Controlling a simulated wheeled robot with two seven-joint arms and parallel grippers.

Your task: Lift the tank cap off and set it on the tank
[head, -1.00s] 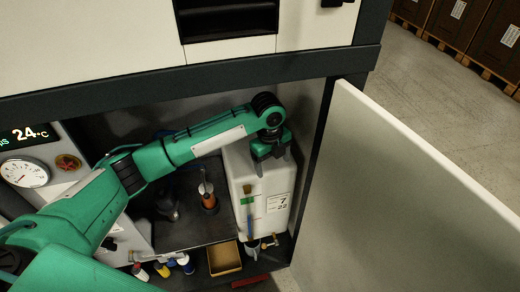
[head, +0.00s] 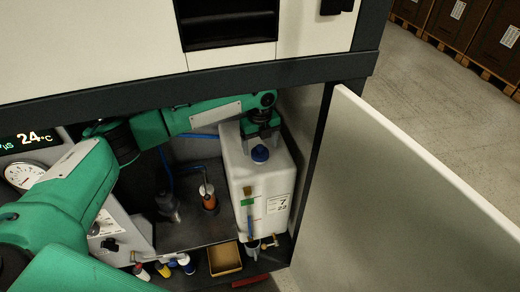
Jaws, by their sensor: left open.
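The white tank (head: 238,172) stands at the right inside the open cabinet, with a label on its front. The blue tank cap (head: 260,154) shows on the tank's top. I cannot tell whether it sits on an opening or lies on the bare top. My left gripper (head: 261,143) is open just behind the cap, its fingers pointing down over the tank top. The jaws look clear of the cap, and part of the tank top behind is hidden by the gripper. My right gripper is out of view.
An orange-bodied pump (head: 208,198) and a dark fitting (head: 168,205) stand left of the tank, with a blue hose behind. A small open box (head: 225,258) and several bottles are at the front. The open door (head: 400,190) bounds the right.

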